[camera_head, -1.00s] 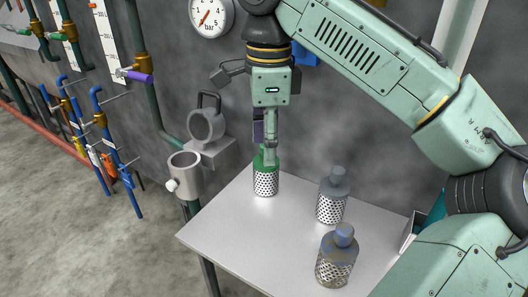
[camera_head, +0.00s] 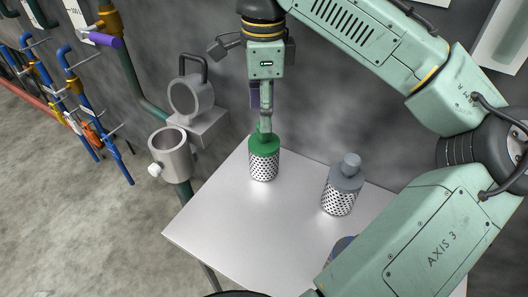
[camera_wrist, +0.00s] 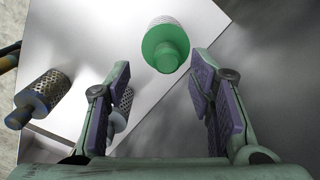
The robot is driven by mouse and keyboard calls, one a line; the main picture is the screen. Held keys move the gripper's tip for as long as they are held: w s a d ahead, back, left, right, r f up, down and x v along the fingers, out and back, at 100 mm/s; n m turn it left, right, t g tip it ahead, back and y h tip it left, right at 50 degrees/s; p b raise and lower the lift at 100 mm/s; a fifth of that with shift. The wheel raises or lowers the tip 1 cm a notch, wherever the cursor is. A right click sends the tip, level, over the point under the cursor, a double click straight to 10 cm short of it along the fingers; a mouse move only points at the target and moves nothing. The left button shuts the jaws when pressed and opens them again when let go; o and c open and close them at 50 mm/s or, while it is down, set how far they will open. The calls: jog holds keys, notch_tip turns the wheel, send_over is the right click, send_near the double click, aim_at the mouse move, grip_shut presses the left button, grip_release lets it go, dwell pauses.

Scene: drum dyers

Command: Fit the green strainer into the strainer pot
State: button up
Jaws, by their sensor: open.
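The green strainer (camera_head: 264,164), a perforated metal basket with a green top and knob, stands upright on the table. In the wrist view its green top (camera_wrist: 164,46) lies just beyond my fingertips, roughly between their lines. My gripper (camera_head: 265,126) is open at the strainer's knob in the head view; its two purple-padded fingers also show in the wrist view (camera_wrist: 161,78). I cannot tell if they touch the knob. The strainer pot (camera_head: 171,165), a grey open cup, stands left of the table; its round lid (camera_head: 191,98) is swung up behind it. The pot's inside looks empty.
A grey-topped strainer (camera_head: 342,193) stands right on the table (camera_head: 220,215). A blue-topped strainer (camera_head: 343,243) is mostly hidden behind my arm; the wrist view shows two strainers at left. Blue pipes (camera_head: 85,100) run along the wall at left. The table's left part is clear.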

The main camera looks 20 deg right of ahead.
aim_at(264, 149)
jog(key=f, duration=0.3)
jog(key=w+f+p, duration=0.1)
jog(key=f, duration=0.1)
jog(key=shift+c, duration=0.4)
grip_shut()
dwell(0.5)
